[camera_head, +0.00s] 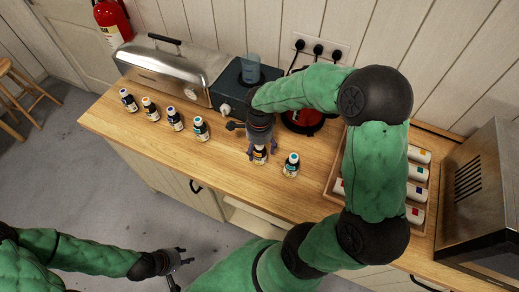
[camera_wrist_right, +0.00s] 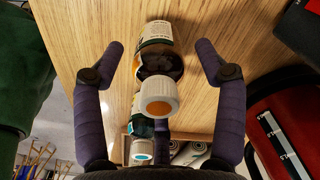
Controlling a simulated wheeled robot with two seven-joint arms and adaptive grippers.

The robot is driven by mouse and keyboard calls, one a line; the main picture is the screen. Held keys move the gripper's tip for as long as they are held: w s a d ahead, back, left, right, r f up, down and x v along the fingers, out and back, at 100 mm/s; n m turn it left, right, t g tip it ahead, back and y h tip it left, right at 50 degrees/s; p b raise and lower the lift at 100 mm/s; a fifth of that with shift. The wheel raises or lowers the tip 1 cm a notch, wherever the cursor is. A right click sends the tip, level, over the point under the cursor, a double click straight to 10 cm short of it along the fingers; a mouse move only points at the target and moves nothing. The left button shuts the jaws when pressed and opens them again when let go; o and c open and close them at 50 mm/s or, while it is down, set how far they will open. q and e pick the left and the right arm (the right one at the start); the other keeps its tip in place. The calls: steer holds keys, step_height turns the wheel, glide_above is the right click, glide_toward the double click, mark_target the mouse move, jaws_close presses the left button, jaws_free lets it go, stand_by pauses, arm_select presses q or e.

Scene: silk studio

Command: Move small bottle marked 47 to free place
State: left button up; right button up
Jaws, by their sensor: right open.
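A small bottle with an orange-centred white cap (camera_wrist_right: 158,98) stands between the open fingers of my right gripper (camera_wrist_right: 166,62) in the right wrist view. In the head view this bottle (camera_head: 260,157) is partly covered by my right gripper (camera_head: 257,148), which comes down over it. Its number is not readable, so I cannot confirm that it is 47. A teal-capped bottle (camera_head: 291,164) stands just right of it, and also shows behind it in the wrist view (camera_wrist_right: 141,150). My left gripper (camera_head: 181,268) hangs low, away from the counter; its opening is unclear.
Several small bottles stand in a row to the left, the nearest a teal-capped one (camera_head: 201,129). Bare wood counter (camera_head: 228,150) lies between it and my right gripper. A steel box (camera_head: 172,68) and a dark device (camera_head: 238,85) stand behind; a tray of tubes (camera_head: 417,172) is at right.

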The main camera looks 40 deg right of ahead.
step_height(320, 180, up, 10)
steer(key=shift+r+p, duration=0.15)
steer(key=shift+p, duration=0.6)
steer(key=shift+s, duration=0.1)
